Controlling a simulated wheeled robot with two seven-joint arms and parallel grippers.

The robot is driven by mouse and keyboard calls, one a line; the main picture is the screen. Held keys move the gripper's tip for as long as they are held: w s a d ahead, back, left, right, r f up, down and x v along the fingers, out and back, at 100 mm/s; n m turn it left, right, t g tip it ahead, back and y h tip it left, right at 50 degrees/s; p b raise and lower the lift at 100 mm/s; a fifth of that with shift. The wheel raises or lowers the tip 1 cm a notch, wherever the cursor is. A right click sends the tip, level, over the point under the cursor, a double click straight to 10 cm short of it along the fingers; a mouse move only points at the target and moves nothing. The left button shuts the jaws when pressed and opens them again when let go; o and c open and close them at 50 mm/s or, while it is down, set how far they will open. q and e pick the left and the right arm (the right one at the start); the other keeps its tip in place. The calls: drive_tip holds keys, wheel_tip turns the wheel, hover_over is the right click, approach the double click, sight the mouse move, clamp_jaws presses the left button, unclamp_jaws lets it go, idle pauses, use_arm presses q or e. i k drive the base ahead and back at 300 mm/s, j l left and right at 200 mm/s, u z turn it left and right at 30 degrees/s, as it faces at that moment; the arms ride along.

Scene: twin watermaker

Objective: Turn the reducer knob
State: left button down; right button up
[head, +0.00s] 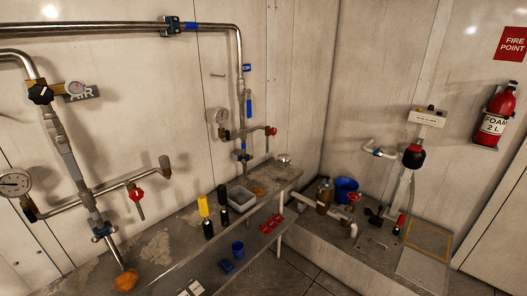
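A red knob (137,195) sits on the lower pipe branch, and another red knob (271,131) is on the pipework farther right. Neither of my grippers shows in the head view, and nothing is touching the knobs.
A large gauge (14,184) is at the far left. A grey bench (160,247) below the pipes holds bottles and a grey tray (241,198). A fire extinguisher (495,117) hangs on the right wall.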

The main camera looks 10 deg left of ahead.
sight(38, 94)
drive_tip(key=u, duration=1.5)
